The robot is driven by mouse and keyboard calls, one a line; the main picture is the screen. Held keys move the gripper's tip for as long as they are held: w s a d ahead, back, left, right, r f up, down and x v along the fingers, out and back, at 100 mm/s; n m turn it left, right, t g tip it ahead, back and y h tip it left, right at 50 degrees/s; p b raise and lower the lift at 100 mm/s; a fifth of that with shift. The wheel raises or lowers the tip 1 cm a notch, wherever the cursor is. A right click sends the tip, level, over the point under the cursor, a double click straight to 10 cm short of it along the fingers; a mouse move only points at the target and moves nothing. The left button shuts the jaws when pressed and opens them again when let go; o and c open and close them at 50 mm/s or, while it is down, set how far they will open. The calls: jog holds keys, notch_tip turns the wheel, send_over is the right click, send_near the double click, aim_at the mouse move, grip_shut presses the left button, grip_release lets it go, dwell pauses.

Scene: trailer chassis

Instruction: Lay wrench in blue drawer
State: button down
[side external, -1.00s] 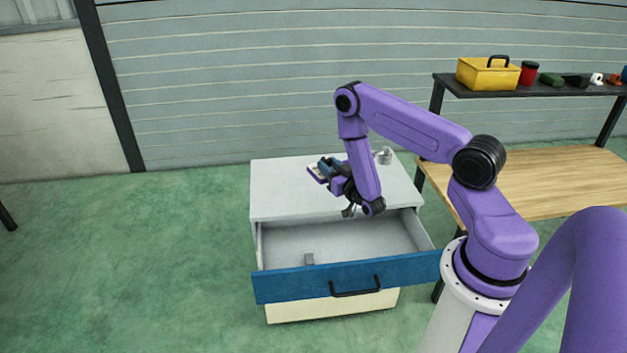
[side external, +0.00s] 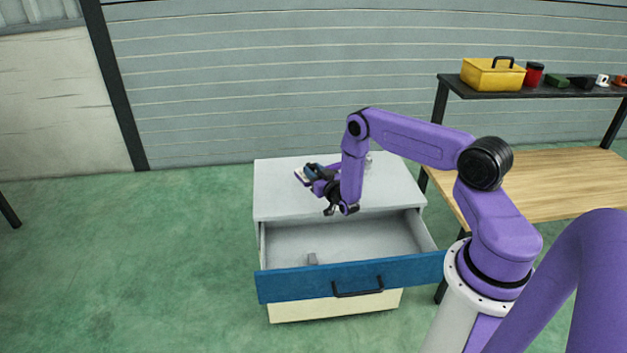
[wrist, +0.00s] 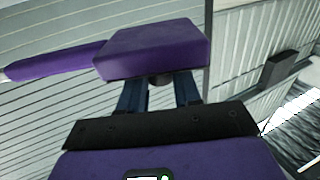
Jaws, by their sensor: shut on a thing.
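My gripper (side external: 311,173) is at the left end of my arm, above the grey cabinet top behind the open drawer. It is shut on a small purple-and-pale thing, taken to be the wrench (side external: 299,178). In the wrist view, a purple bar (wrist: 55,62) runs left from the purple block at the dark blue fingers (wrist: 158,92); the grip itself is hidden. The blue-fronted drawer (side external: 350,276) is pulled out, its grey inside open to view. The gripper is behind and left of the drawer's middle.
A pale small object (side external: 368,160) on the cabinet top (side external: 277,200) is partly behind my arm. A shelf at right bears a yellow toolbox (side external: 492,76) and several small items.

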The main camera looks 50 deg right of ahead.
jog(key=shift+w+d+f, duration=0.1)
jog(key=shift+w+f, duration=0.1)
jog(key=shift+w, duration=0.05)
jog(key=shift+f, duration=1.5)
jog(key=c, duration=0.8)
grip_release()
jog(key=shift+f, duration=0.2)
jog(key=shift+r, duration=0.15)
